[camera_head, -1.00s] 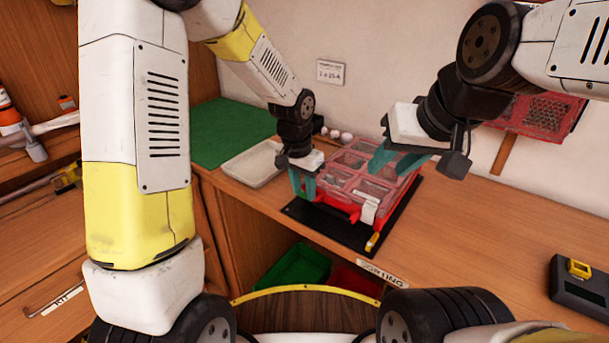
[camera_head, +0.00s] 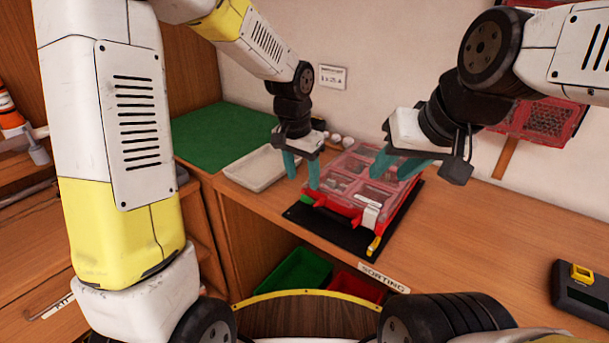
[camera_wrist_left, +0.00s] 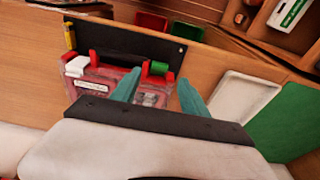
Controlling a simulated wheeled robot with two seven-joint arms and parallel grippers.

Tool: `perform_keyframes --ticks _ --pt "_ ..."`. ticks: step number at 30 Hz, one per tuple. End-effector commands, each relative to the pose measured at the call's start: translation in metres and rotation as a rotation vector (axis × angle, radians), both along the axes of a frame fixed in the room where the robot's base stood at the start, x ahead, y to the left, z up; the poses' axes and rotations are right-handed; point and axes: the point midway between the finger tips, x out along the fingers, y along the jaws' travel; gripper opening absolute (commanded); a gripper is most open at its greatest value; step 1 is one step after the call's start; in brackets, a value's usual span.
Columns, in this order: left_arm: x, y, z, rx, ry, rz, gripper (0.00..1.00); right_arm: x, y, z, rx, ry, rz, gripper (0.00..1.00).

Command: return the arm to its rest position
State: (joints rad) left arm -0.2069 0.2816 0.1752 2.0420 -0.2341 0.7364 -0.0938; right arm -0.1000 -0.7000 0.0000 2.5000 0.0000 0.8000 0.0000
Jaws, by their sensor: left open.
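My left gripper (camera_head: 302,170) is open and empty, raised just above the left side of a red case with a clear lid (camera_head: 350,176). In the left wrist view, my left gripper (camera_wrist_left: 158,92) has its two teal fingers apart, with the case (camera_wrist_left: 105,88) beyond them. The case's green latch (camera_wrist_left: 158,68) and white latch (camera_wrist_left: 75,66) face the front edge. My right gripper (camera_head: 396,166) hovers over the case's right side, its teal fingers apart and nothing seen between them. It hides part of the lid.
The case lies on a black mat (camera_head: 330,234) on the wooden bench. A pale tray (camera_head: 255,168) and a green mat (camera_head: 215,136) lie to the left. Green (camera_head: 297,272) and red (camera_head: 356,287) bins sit below the bench edge.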

Motion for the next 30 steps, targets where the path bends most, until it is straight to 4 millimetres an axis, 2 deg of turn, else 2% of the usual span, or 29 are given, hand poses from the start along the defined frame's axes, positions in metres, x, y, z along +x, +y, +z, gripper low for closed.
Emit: perform_keyframes --ticks 4,14,18,23,27,30 --pt "-0.002 0.001 0.012 0.000 0.000 -0.001 0.53 0.000 0.000 0.000 0.000 0.000 0.000 0.36" --pt "-0.003 0.002 0.015 0.000 0.000 0.000 0.53 0.000 0.000 0.000 0.000 0.000 0.000 0.36" --pt "-0.009 0.014 0.030 -0.008 -0.025 0.035 0.53 0.000 0.000 0.000 0.000 0.000 0.000 0.36" --pt "-0.038 0.049 0.072 -0.043 -0.092 0.147 0.53 0.000 0.000 0.000 0.000 0.000 0.000 0.36" --pt "-0.077 0.081 0.105 -0.095 -0.160 0.266 0.53 0.000 0.000 0.000 0.000 0.000 0.000 0.36" --pt "-0.106 0.101 0.121 -0.140 -0.207 0.350 0.53 0.000 0.000 0.000 0.000 0.000 0.000 0.36"
